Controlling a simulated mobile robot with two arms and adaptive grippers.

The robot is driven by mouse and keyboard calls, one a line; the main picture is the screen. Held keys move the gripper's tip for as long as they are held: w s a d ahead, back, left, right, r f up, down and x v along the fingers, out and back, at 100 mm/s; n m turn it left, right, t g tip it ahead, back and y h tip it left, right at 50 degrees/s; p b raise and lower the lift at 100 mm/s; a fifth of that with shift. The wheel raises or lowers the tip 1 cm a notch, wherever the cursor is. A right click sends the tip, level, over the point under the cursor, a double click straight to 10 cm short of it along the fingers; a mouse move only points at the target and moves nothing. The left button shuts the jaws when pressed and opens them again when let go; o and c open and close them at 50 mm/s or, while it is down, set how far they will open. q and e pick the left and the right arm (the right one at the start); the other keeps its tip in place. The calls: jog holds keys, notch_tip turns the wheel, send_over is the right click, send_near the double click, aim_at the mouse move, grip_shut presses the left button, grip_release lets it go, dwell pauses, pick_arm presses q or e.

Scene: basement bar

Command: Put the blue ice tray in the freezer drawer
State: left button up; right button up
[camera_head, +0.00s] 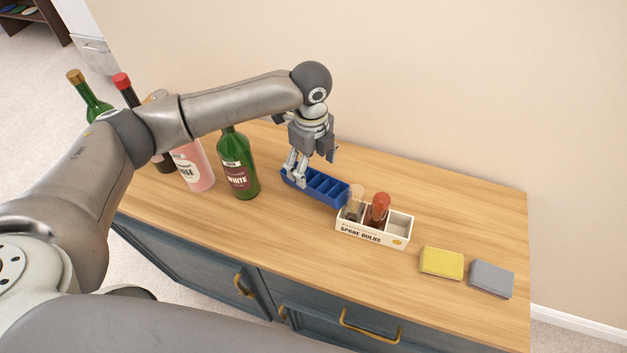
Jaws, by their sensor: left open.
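The blue ice tray (327,187) lies on the wooden cabinet top, with its open compartments facing up. Its right end is close to a box of bulbs. My left gripper (294,177) points down at the tray's left end, and its fingers are open there. The fingers overlap the tray in the picture, and I cannot tell whether they touch it. Part of the tray's left end is hidden behind the fingers. I see no freezer drawer that I can identify. My right gripper is not in view.
A white spare bulbs box (372,238) stands right of the tray. A yellow sponge (442,263) and a grey one (491,279) lie further right. A green bottle (238,165), a pink bottle (196,168) and others stand left. The cabinet front has brass handles (369,331).

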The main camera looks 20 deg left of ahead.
aim_at(310, 176)
pick_arm(q)
jog(key=shift+f, duration=0.25)
jog(key=shift+w+a+f+p, duration=0.15)
jog(key=shift+w+f+p, duration=0.05)
jog(key=shift+f+p, duration=0.3)
jog(key=shift+w+a+f+p, duration=0.15)
jog(key=shift+f+p, duration=0.25)
jog(key=shift+f, duration=0.2)
notch_tip(310, 176, down, 3)
jog(key=shift+a+p, duration=0.1)
jog(key=shift+p, duration=0.25)
jog(key=shift+c, duration=0.3)
jog(key=c, duration=0.9)
jog(key=shift+c, duration=1.1)
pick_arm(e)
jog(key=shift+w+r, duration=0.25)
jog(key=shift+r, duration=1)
